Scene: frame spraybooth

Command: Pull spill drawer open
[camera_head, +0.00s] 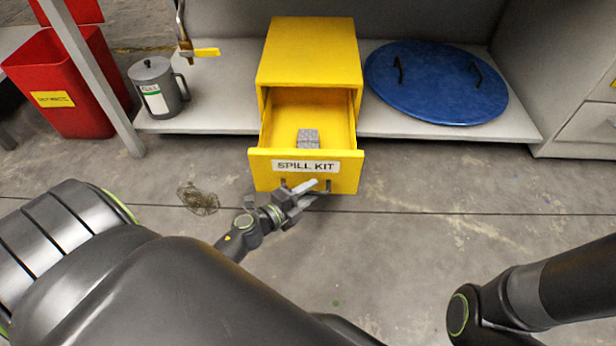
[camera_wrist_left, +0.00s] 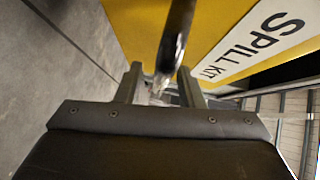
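The yellow spill drawer (camera_head: 262,175), labelled SPILL KIT, stands pulled out of its yellow cabinet (camera_head: 310,52), with its inside showing. A small grey block (camera_head: 308,137) lies in it. The drawer's dark bar handle (camera_head: 328,186) is on the lower front. My left gripper (camera_head: 306,190) is at this handle, partly covering it. In the left wrist view the handle (camera_wrist_left: 174,40) runs between the two fingers (camera_wrist_left: 160,86), which stand apart with gaps visible beside the bar. The yellow front (camera_wrist_left: 215,40) shows behind. My right gripper is out of view.
A grey lidded can (camera_head: 152,88) and a blue round lid (camera_head: 435,82) with two handles flank the cabinet on the low grey shelf (camera_head: 225,110). A red bin (camera_head: 62,85) stands at the left.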

